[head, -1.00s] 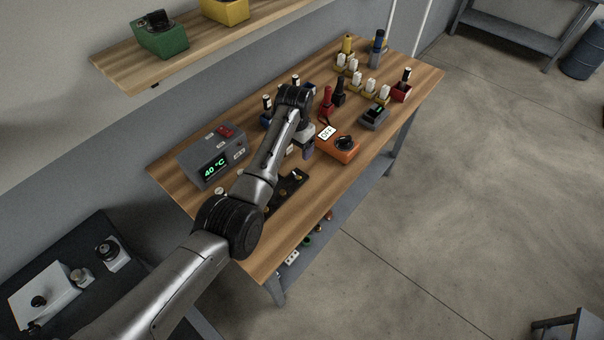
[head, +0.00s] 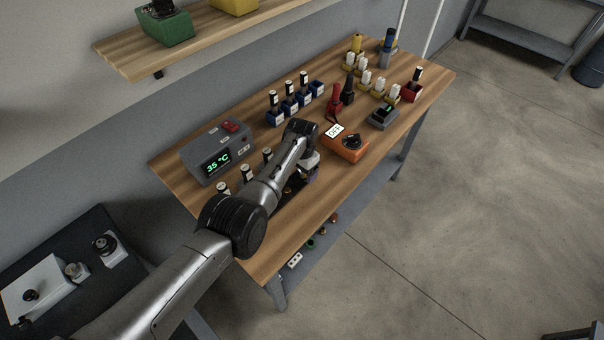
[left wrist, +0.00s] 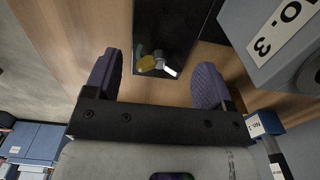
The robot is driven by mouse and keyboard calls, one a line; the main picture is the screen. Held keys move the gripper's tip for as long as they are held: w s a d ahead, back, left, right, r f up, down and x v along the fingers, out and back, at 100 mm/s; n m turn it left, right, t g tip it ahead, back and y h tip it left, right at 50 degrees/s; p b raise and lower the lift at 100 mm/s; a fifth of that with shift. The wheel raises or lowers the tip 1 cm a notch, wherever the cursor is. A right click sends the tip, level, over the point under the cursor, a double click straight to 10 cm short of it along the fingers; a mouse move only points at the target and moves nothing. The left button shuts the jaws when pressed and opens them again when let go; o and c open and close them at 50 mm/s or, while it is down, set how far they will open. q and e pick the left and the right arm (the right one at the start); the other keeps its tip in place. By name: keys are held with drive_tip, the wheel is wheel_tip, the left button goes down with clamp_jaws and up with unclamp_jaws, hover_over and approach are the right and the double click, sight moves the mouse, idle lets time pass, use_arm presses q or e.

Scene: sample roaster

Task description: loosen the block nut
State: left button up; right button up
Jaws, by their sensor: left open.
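My left gripper (head: 308,174) is low over the front part of the wooden bench in the head view. In the left wrist view its two purple fingers (left wrist: 155,82) are open and apart, with nothing between their tips. Just ahead of them is a dark block (left wrist: 172,22) with a small brass nut-like piece (left wrist: 146,63) and a bright metal tab at its near end. I cannot tell whether the brass piece is the block nut. In the head view my arm and gripper hide most of this dark block. My right gripper is not in view.
A grey box with a green 35 °C display (head: 214,155) stands left of my arm. An orange switch box (head: 345,150) stands to the right. Blue holders (head: 290,110) with dark vials are behind. In the left wrist view a grey labelled body (left wrist: 270,45) is close on the right.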

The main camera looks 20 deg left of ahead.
use_arm(q)
drive_tip(key=shift+f, duration=0.35)
drive_tip(key=c, duration=0.9)
drive_tip(key=shift+c, duration=0.2)
drive_tip(key=shift+n, duration=0.3)
